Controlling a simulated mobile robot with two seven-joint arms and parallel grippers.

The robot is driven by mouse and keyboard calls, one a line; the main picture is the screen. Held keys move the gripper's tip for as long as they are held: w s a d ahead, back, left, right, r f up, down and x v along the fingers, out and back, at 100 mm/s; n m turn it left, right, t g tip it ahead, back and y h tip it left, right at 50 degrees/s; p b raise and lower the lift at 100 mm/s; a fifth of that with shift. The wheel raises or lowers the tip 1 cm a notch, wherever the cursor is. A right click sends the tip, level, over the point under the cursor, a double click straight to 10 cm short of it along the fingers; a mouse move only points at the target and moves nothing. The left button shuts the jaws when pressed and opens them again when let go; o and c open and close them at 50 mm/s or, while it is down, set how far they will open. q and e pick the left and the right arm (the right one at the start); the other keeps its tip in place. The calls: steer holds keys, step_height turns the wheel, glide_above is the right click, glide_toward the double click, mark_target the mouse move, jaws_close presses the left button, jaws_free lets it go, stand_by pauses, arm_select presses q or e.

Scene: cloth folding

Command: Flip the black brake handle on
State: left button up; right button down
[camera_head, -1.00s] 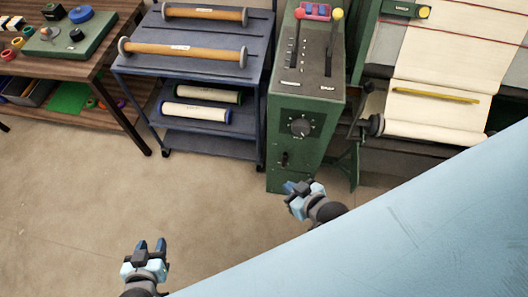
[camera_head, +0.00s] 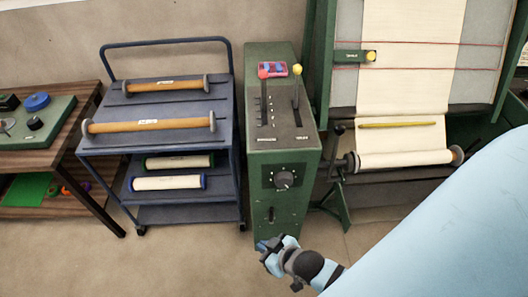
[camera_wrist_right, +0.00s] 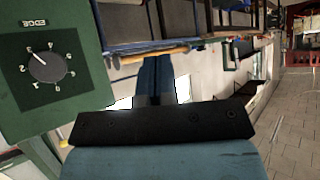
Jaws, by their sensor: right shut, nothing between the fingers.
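The green console (camera_head: 256,165) stands upright near the middle of the head view. Its sloped top has two levers: a black-shafted one with a yellow knob (camera_head: 297,70) at right, and one at left under a red-pink grip (camera_head: 272,70). The labels are too small to read surely, so I cannot tell which is the brake handle. A small black switch (camera_head: 271,214) sits low on the front. My right gripper (camera_head: 264,247) is low at the console's base, apart from both levers. Its blue fingers (camera_wrist_right: 158,80) are shut and empty. My left gripper is out of view.
A dial (camera_head: 284,179) is on the console front and shows in the right wrist view (camera_wrist_right: 46,68). A blue cart (camera_head: 160,108) with rollers stands left. A machine with a cloth roll (camera_head: 405,160) stands right. The floor (camera_head: 165,265) is clear in front of the cart.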

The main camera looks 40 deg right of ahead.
mark_target(271, 212)
steer(key=w+f+m+g+h+b, duration=0.45)
steer(key=w+f+b, duration=0.25)
steer(key=w+f, duration=0.5)
steer(key=w+d+m+g+h+b, duration=0.1)
steer(key=w+f+m+g+h, duration=0.1)
steer(key=w+h, duration=0.1)
steer(key=w+d+f+m+g+h+b, duration=0.1)
steer(key=h, duration=0.1)
steer(key=shift+w+d+f+m+g+h+b, duration=0.2)
steer(key=shift+w+d+m+g+h+b, duration=0.05)
steer(key=shift+w+d+m+b, duration=0.1)
steer(key=d+f, duration=0.8)
steer(key=d, duration=0.1)
steer(key=shift+w+d, duration=0.15)
steer(key=shift+w, duration=0.1)
